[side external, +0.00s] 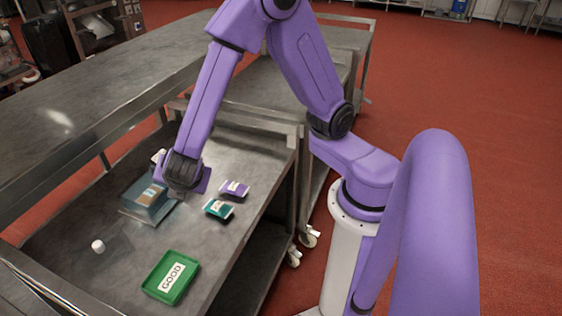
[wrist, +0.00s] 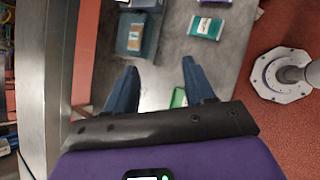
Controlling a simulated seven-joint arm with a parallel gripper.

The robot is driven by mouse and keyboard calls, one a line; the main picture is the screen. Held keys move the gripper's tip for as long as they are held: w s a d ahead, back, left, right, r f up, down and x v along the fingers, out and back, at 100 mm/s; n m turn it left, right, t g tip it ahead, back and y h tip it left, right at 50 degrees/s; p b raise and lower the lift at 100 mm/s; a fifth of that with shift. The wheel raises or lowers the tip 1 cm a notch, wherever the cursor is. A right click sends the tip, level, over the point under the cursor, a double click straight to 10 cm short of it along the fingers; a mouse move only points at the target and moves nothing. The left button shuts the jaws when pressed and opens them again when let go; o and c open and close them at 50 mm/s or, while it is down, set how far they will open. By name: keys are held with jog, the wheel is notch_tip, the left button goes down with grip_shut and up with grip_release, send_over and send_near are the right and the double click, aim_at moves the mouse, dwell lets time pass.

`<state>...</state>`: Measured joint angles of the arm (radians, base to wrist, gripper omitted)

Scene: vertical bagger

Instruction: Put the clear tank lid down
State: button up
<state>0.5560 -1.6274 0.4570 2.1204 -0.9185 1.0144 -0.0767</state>
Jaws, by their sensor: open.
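A blue-grey see-through tank (side external: 140,208) stands on the steel table, with a brown packet (side external: 152,194) showing in or on it. It also shows at the top of the wrist view (wrist: 123,48).
A purple packet (side external: 234,189) and a teal packet (side external: 218,208) lie right of the tank. A green tray (side external: 152,284) marked GOOD lies at the front.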

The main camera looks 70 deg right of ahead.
jog(key=s+d+r+m+g+y, duration=0.2)
jog(key=s, duration=0.5)
jog(key=s+d+r+m+g+y, duration=0.2)
jog(key=s+m, duration=0.1)
jog(key=s, duration=0.3)
jog(key=s+d+r+m+g+y, duration=0.1)
jog(key=s+d+m+g+y, duration=0.1)
jog(key=s, duration=0.5)
jog(key=shift+s+d+r+m, duration=0.3)
jog(key=shift+r+m, duration=0.1)
jog(key=shift+m, duration=0.3)
